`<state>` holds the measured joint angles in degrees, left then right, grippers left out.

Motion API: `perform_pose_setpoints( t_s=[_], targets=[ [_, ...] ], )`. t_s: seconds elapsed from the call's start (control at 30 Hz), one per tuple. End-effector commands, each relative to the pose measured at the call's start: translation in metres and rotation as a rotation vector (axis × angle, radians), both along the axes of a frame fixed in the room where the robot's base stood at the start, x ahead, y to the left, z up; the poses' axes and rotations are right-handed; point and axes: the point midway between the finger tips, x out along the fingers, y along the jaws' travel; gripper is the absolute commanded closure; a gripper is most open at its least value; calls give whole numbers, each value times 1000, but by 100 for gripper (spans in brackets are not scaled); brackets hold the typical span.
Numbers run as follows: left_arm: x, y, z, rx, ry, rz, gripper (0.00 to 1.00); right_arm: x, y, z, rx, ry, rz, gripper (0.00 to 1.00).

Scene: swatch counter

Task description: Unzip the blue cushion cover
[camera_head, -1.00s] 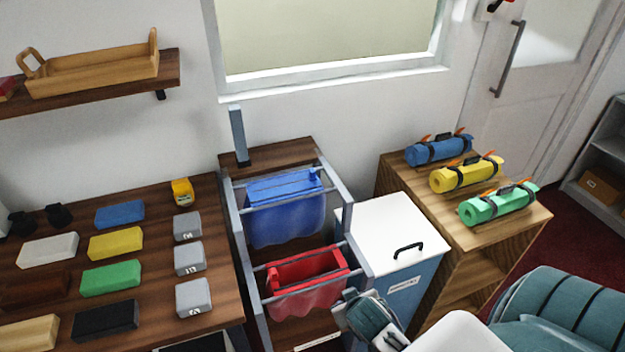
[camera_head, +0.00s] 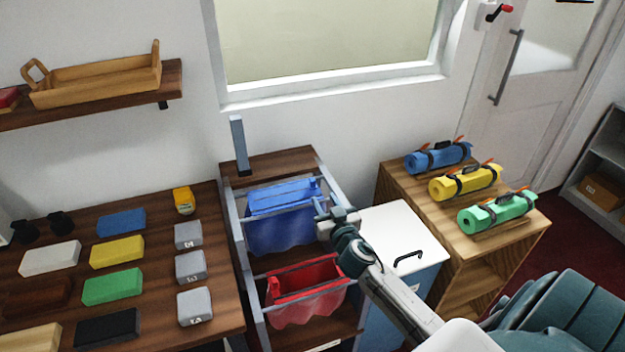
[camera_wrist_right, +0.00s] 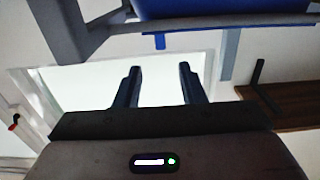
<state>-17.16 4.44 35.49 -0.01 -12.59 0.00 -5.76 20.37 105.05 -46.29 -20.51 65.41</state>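The blue cushion cover (camera_head: 285,222) hangs in the grey metal rack, its top held along the rails. A small blue tab (camera_head: 313,184) stands at its right end on top, possibly the zip pull. My right gripper (camera_head: 322,207) is at the cover's right side, just below and beside that tab; whether it touches is not clear. In the right wrist view its two dark fingers (camera_wrist_right: 158,85) are apart with nothing between them. The blue cover (camera_wrist_right: 225,8) shows at that view's top edge, with a small blue tab (camera_wrist_right: 160,41) beyond the fingers. My left gripper is not in view.
Rack rails (camera_head: 240,262) surround both. A white-lidded bin (camera_head: 400,228) stands right of the rack. A table with several coloured blocks (camera_head: 118,250) is on the left.

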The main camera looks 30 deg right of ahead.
Motion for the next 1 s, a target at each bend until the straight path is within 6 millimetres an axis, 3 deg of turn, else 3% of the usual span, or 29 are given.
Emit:
perform_pose_setpoints(
  t_s=[0.33, 0.6, 1.0],
  targets=[
    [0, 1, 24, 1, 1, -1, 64, 54, -13, 5, 1, -1, 0, 64],
    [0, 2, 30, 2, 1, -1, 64, 92, -22, 1, 1, -1, -1, 64],
    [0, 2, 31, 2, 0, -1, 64, 103, -24, 0, 1, -1, 1, 64]
  ],
)
